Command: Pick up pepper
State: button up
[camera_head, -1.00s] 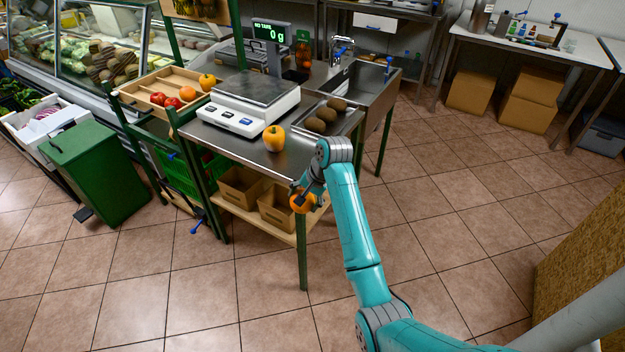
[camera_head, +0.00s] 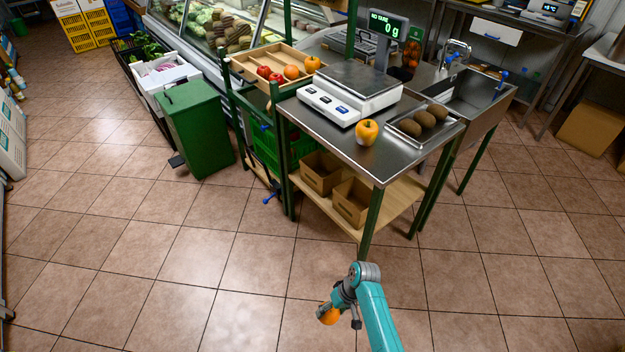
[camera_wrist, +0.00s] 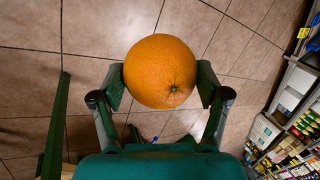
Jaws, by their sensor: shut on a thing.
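My gripper (camera_head: 338,310) is shut on an orange (camera_head: 328,315), held over bare floor in front of the steel table. In the wrist view the round orange (camera_wrist: 160,71) sits between both fingers, its dimpled stem end facing me.
A white scale (camera_head: 340,106) and a metal tray of brown produce (camera_head: 425,119) share the table. Cardboard boxes (camera_head: 320,174) sit on its lower shelf. A green bin (camera_head: 199,125) stands to the left. The tiled floor in front is clear.

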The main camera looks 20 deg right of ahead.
aim_at(366, 130)
jog(key=i+j+z, duration=0.1)
jog(key=i+j, duration=0.15)
jog(key=i+j+z, duration=0.1)
jog(key=i+j, duration=0.15)
jog(key=j, duration=0.2)
jog(key=i+j+z, duration=0.25)
jog(key=i+j, duration=0.25)
jog(key=j, duration=0.25)
jog(key=i+j+z, duration=0.1)
jog(key=j, duration=0.3)
jog(key=i+j+z, duration=0.1)
jog(key=i+j, duration=0.2)
jog(key=j, duration=0.15)
jog(key=i+j+z, duration=0.1)
jog(key=j, duration=0.35)
jog(key=i+j+z, duration=0.15)
jog(key=j, duration=0.3)
jog(key=i, duration=0.1)
